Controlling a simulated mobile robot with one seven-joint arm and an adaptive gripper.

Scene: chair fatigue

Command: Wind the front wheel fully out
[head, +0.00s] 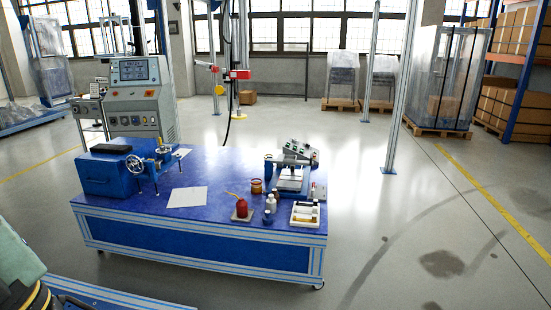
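A blue machine block (104,172) with a dark pad on top sits at the left end of the blue workbench. A small spoked metal handwheel (135,164) is on the front of the mechanism at the block's right side. Rods and a lighter round part (163,149) stand just behind and to the right of it. The wheel is small in this view, so how far it is wound cannot be told. My gripper is not in view, and nothing is seen touching the wheel.
The workbench (200,238) also carries a white sheet (187,197), a red oil can (241,211), small bottles, a white tray (305,214) and a small instrument (290,179). A control console (142,98) stands behind. The floor to the right (420,220) is clear.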

